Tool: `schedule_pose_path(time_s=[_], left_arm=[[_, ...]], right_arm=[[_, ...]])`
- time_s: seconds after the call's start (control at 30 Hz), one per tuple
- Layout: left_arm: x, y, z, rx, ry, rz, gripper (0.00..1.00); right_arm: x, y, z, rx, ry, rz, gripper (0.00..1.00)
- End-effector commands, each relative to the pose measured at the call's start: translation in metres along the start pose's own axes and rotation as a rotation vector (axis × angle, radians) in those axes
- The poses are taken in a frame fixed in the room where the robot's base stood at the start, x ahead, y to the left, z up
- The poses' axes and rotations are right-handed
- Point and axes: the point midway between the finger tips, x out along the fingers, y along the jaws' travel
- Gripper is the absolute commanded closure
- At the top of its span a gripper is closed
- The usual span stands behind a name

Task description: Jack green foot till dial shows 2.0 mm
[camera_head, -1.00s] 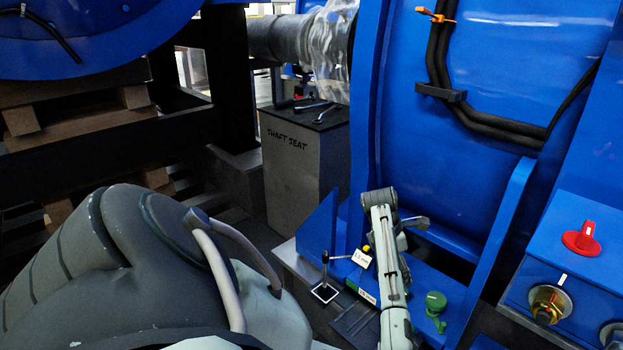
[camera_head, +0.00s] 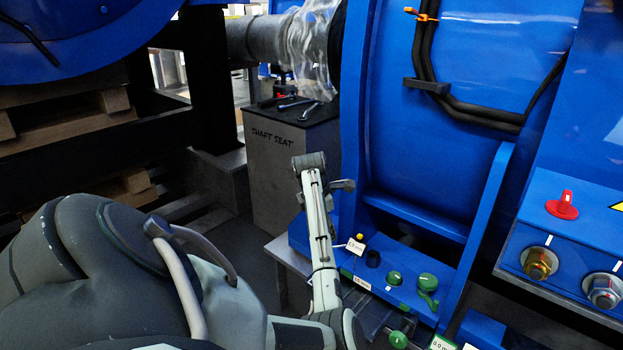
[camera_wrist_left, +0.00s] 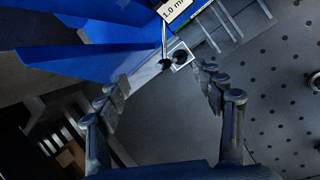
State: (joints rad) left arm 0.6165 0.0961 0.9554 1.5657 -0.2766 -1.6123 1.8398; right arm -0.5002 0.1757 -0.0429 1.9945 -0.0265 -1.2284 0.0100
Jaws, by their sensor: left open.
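Green feet or knobs sit on the blue machine base: a larger one (camera_head: 428,282), a smaller one (camera_head: 394,278) and a lower one (camera_head: 397,339). I cannot tell which is the jacked foot. A white readout tag (camera_head: 356,246) stands near them with a yellow piece on top. In the left wrist view the readout tag (camera_wrist_left: 173,10) reads about 1.0 mm, cut off by the edge, above a small square stand base (camera_wrist_left: 180,57). My left gripper (camera_wrist_left: 160,86) is open and empty, its fingertips just short of that base. My right gripper is not in view.
My pale arm link crosses the machine base in the head view. A grey block marked SHAFT SEAT (camera_head: 280,170) stands behind. A control box with a red knob (camera_head: 562,205) is at the right. Perforated dark floor (camera_wrist_left: 285,110) shows in the wrist view.

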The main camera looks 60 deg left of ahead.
Motion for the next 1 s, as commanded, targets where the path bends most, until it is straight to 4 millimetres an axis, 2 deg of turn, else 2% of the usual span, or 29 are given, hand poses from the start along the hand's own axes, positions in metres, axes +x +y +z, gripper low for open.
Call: schedule_pose_path(time_s=[0.23,0.77,0.87,0.97,1.0], left_arm=[[-0.006,0.015,-0.008,0.006,0.011,0.027,0.32],[-0.007,0.015,-0.009,0.013,0.014,0.031,0.32],[-0.009,0.016,-0.011,0.120,0.032,0.062,0.32],[-0.015,0.012,-0.010,0.414,0.078,0.130,0.32],[-0.017,0.006,-0.006,0.572,0.099,0.157,0.32]], right_arm=[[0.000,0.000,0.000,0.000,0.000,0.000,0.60],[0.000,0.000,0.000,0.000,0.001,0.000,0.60],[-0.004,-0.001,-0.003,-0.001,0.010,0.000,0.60],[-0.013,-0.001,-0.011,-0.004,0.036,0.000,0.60],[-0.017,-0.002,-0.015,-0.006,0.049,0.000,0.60]])
